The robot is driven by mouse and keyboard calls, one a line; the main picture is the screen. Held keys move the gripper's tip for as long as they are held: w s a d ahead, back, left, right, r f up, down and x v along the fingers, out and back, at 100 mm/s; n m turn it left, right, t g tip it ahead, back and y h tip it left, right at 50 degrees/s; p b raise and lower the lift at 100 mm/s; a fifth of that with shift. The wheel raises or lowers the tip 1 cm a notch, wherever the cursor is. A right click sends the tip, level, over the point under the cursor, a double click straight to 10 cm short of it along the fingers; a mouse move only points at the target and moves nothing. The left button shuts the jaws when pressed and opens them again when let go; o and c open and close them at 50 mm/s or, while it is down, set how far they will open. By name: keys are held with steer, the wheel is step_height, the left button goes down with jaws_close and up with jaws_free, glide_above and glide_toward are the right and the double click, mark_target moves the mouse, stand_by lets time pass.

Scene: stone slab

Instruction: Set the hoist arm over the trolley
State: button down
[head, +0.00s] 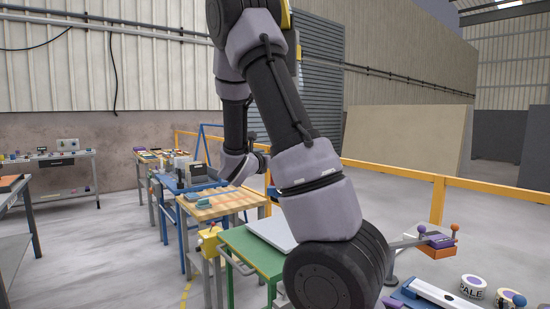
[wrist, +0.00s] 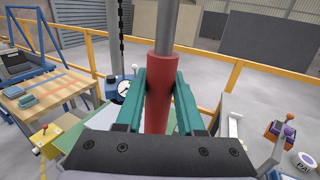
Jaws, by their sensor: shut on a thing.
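In the wrist view my gripper (wrist: 160,92), with teal fingers, is shut around a red sleeve (wrist: 162,115). A grey bar (wrist: 178,25) runs up and away from the sleeve. The sleeve looks like the grip of the hoist arm, but most of the hoist is out of frame. A dark chain (wrist: 121,30) hangs beside a grey post (wrist: 111,45) left of the sleeve. I cannot pick out the trolley with certainty in either view. In the head view my own arm hides the gripper and the sleeve.
A wood-topped table (head: 238,200) and a green table (head: 252,252) stand left of my arm. A blue dial device (wrist: 112,88) sits behind my left finger. An orange box with knobs (head: 437,247) and tape rolls (head: 473,285) lie right. An orange rail (head: 485,183) runs behind.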

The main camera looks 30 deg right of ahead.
steer(key=shift+s+d+m+g+h, duration=0.35)
steer(key=shift+s+d, duration=0.2)
steer(key=shift+d, duration=0.25)
steer(key=c, duration=0.5)
jaws_free()
steer(key=shift+d, duration=0.25)
steer(key=shift+w+a, duration=0.2)
steer(key=shift+a, duration=0.15)
steer(key=v, duration=1.1)
steer(key=shift+s+d, duration=0.1)
